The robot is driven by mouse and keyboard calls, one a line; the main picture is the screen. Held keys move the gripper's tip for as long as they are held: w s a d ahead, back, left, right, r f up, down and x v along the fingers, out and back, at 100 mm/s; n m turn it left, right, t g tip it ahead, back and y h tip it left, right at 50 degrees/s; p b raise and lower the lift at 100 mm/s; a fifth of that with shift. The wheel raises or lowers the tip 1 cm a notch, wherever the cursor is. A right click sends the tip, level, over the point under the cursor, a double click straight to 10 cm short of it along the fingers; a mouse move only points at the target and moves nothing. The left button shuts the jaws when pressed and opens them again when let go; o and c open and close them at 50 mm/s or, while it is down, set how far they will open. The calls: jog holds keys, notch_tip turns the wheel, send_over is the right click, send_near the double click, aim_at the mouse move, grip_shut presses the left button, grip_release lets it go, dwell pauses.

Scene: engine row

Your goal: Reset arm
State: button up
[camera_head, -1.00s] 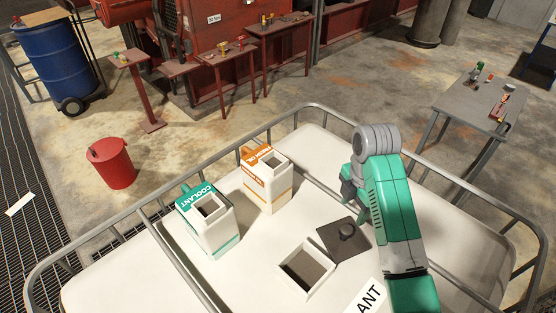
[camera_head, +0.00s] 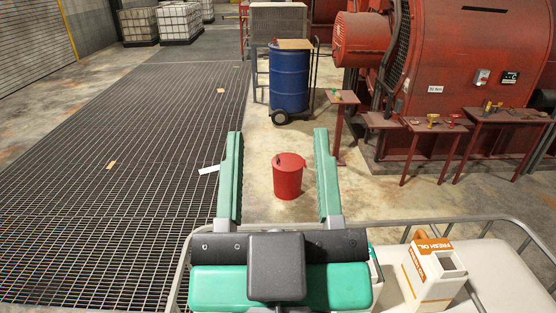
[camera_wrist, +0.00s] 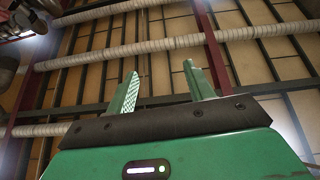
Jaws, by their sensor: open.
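My gripper (camera_head: 279,180) is raised in front of the head camera, with its two green fingers spread wide apart and nothing between them. Behind the gap, well beyond the fingers, a red bucket (camera_head: 288,177) stands on the floor. In the wrist view my gripper (camera_wrist: 160,85) is also open and empty, pointing up toward the ceiling beams and pale pipes.
A white jug with an orange "FRESH OIL" label (camera_head: 432,272) stands on the white tank top (camera_head: 500,280) inside a metal rail at lower right. A blue drum (camera_head: 289,78) stands on a cart behind. Small red tables (camera_head: 432,125) line the red engine. Floor grating (camera_head: 150,170) lies open at left.

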jog(key=shift+m+t, duration=0.4)
jog(key=shift+t, duration=0.1)
jog(key=r+p, duration=0.1)
jog(key=s+r+p, duration=0.1)
jog(key=r, duration=0.1)
jog(key=s+a+r+p, duration=0.1)
jog(key=shift+s+r, duration=0.1)
jog(key=shift+r, duration=0.05)
dwell(0.8)
